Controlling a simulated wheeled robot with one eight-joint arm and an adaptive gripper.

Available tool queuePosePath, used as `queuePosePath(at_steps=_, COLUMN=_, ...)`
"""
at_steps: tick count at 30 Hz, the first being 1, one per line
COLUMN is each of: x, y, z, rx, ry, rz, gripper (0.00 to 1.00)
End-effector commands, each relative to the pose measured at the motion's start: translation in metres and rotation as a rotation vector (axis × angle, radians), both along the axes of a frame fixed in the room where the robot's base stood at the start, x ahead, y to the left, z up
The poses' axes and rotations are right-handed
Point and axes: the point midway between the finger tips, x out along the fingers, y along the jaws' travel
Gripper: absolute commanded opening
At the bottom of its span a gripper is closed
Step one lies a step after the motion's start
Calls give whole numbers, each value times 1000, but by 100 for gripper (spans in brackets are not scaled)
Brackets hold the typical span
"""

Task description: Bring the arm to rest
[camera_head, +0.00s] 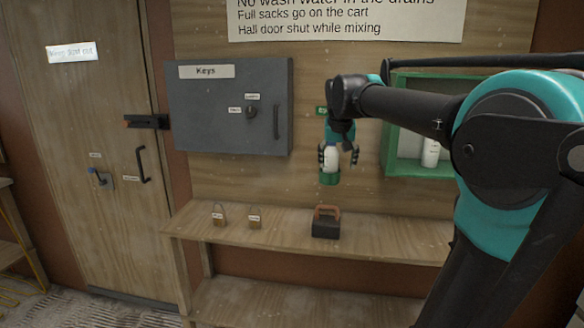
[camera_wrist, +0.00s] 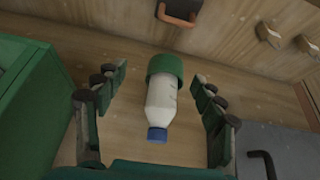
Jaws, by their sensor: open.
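My gripper (camera_head: 338,154) points down in front of the wooden wall panel, with its arm reaching in from the right. It is open, its fingers on either side of a white bottle (camera_head: 331,158). The bottle stands in a green cup-like holder (camera_head: 330,179). In the wrist view, my gripper (camera_wrist: 159,84) has its fingers spread, with a gap on both sides of the bottle (camera_wrist: 162,100). The bottle's blue cap faces the camera, and its base is in the green holder (camera_wrist: 165,66). How the holder is fixed is hidden.
A grey key cabinet (camera_head: 225,110) hangs left of my gripper. A green open box (camera_head: 398,168) with another white bottle (camera_head: 430,152) is at right, behind my arm. Below, a wooden shelf (camera_head: 285,238) carries two padlocks (camera_head: 219,219) and an orange-handled block (camera_head: 326,228). A door (camera_head: 95,200) stands left.

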Motion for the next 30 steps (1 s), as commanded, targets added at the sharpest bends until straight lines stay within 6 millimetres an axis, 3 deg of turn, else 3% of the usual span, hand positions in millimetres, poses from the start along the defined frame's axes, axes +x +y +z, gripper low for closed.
queuePosePath(at_steps=1, x=-10, y=-4, z=-24, rx=1, ry=7, rz=6, gripper=69)
queuePosePath(at_steps=8, x=-67, y=-18, z=-126, rx=3, ry=42, rz=47, gripper=69)
queuePosePath(at_steps=18, x=-183, y=-31, z=-263, rx=14, ry=85, rz=111, gripper=69)
queuePosePath(at_steps=24, x=-240, y=-33, z=-312, rx=19, ry=101, rz=139, gripper=69)
queuePosePath(at_steps=30, x=-258, y=-33, z=-326, rx=21, ry=105, rz=150, gripper=69)
